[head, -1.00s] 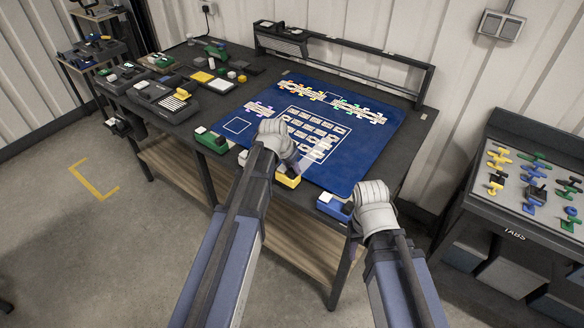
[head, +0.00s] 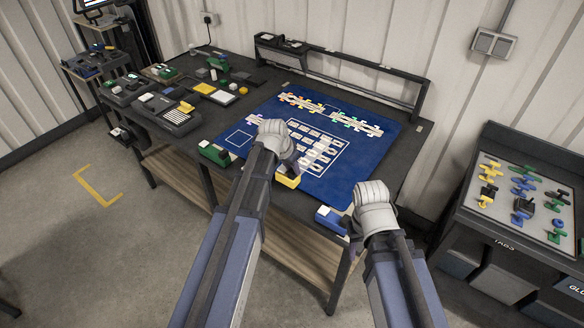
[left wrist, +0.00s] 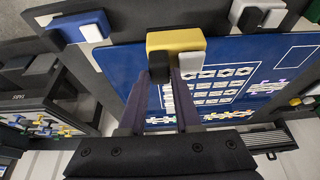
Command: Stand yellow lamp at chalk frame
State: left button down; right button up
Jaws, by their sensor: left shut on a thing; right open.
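The yellow lamp (head: 287,182), a yellow block with a white part, is at the blue mat's front edge. In the left wrist view the lamp (left wrist: 174,40) is at the fingertips. My left gripper (left wrist: 163,75) is shut on it; the hand hides part of it in the head view. Whether it touches the mat I cannot tell. White outlines show on the blue mat (head: 365,150): a small empty square (head: 238,139) at left and a larger frame (head: 346,146) around rows of pale pieces. Which is the chalk frame I cannot tell. My right gripper (head: 374,194) is open beside the blue block.
A blue-and-white block (head: 328,217) and a green-and-white block (head: 213,152) sit along the table's front edge. A black-and-white block (left wrist: 252,14) shows in the left wrist view. Trays and devices (head: 170,112) crowd the table's left. A tabs stand (head: 500,215) is at right.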

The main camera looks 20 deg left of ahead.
aim_at(291, 173)
pick_arm(q)
notch_tip(291, 173, up, 3)
jog(key=shift+p, duration=1.15)
jog(key=shift+f, duration=0.1)
jog(key=shift+f, duration=0.1)
notch_tip(291, 173, down, 6)
jog(key=b, duration=0.6)
jog(key=shift+f+b, duration=0.15)
jog(key=shift+b, duration=0.15)
jog(key=shift+r, duration=0.2)
